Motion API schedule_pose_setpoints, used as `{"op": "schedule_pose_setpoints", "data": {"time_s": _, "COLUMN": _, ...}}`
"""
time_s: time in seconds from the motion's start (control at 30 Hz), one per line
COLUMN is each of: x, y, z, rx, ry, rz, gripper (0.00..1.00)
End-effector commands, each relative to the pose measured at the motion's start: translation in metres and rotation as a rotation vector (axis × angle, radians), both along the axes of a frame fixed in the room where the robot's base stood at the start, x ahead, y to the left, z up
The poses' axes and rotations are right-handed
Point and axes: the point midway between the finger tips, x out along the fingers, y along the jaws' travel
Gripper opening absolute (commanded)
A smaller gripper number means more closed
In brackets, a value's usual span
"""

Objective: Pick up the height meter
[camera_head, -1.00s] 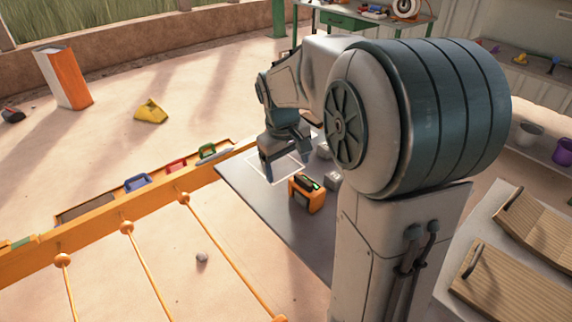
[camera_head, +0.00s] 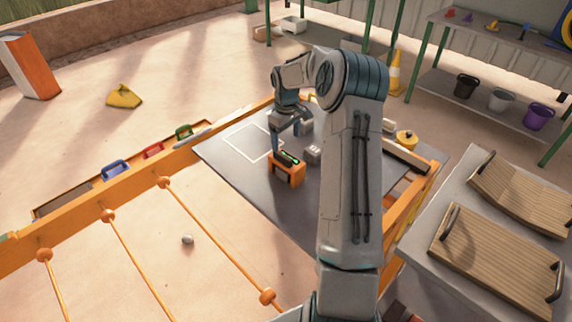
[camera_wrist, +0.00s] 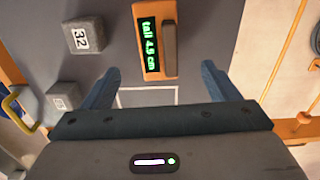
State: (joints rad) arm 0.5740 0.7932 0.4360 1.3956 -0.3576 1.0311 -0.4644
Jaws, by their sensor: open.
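The height meter (camera_head: 287,167) is an orange device with a dark top and a green display, standing on the grey table (camera_head: 262,207). In the wrist view the height meter (camera_wrist: 154,40) lies ahead of my gripper, and its display reads "tall 4.8 cm". My gripper (camera_head: 291,140) is just behind the meter in the head view, apart from it as far as I can see. In the wrist view my gripper (camera_wrist: 160,78) has its two blue-grey fingers spread wide with nothing between them.
A grey block marked 32 (camera_wrist: 84,36) and another grey block (camera_wrist: 62,95) lie left of the meter in the wrist view. A white square outline (camera_head: 247,142) is on the table. An orange rail (camera_head: 140,196) runs along the table's left side.

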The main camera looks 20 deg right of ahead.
Motion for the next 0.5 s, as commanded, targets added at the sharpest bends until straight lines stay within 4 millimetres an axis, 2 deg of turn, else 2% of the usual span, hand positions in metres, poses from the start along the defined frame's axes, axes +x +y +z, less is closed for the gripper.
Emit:
{"op": "schedule_pose_setpoints", "data": {"time_s": 0.03, "x": -0.001, "y": 0.0, "z": -0.012, "rx": 0.002, "ry": 0.005, "rz": 0.0, "gripper": 0.82}}
{"op": "schedule_pose_setpoints", "data": {"time_s": 0.2, "x": 0.0, "y": 0.0, "z": -0.041, "rx": 0.001, "ry": 0.003, "rz": 0.0, "gripper": 0.82}}
{"op": "schedule_pose_setpoints", "data": {"time_s": 0.5, "x": 0.0, "y": -0.001, "z": -0.064, "rx": 0.001, "ry": 0.003, "rz": 0.0, "gripper": 0.82}}
